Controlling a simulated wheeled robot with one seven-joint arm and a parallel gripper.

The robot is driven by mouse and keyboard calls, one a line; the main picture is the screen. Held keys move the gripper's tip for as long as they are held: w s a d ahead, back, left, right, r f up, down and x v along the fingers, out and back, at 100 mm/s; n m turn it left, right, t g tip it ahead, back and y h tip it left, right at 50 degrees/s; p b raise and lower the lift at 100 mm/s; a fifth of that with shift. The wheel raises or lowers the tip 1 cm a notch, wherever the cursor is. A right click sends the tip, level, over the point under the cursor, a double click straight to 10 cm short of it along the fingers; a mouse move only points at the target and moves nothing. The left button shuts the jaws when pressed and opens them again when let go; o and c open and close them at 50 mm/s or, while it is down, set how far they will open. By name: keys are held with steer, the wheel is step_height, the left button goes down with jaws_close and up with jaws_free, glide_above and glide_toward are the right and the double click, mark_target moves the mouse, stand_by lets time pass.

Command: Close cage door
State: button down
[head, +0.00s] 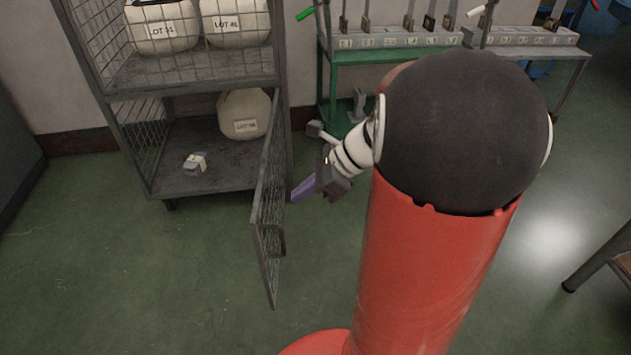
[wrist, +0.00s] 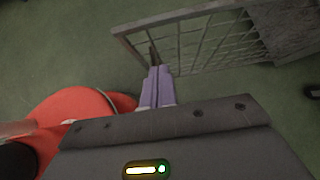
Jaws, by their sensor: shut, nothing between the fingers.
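The cage door (head: 268,205) is a grey wire-mesh panel in the head view, swung open towards the camera from the right side of the cage's lower compartment. The cage (head: 130,95) is a grey metal and mesh frame with two levels. My gripper (head: 297,194) is just right of the door, with its purple fingers pointing at it. In the wrist view, the shut, empty fingers (wrist: 158,72) reach the door's mesh panel (wrist: 205,45) near its free end. I cannot tell whether they touch it.
Two labelled sacks (head: 162,28) (head: 236,22) are on the upper shelf. A green bench (head: 345,75) stands behind my arm. The floor left of the door is clear.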

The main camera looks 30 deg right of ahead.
mark_target(261, 207)
steer(key=shift+w+a+f, duration=0.35)
steer(key=shift+w+a, duration=0.1)
steer(key=shift+a, duration=0.45)
steer(key=shift+w+a+f, duration=0.3)
steer(key=shift+w+a, duration=0.15)
steer(key=shift+a, duration=0.45)
steer(key=shift+w+a+f, duration=0.35)
steer(key=shift+w+a, duration=0.1)
steer(key=shift+a, duration=0.45)
steer(key=shift+a, duration=0.1)
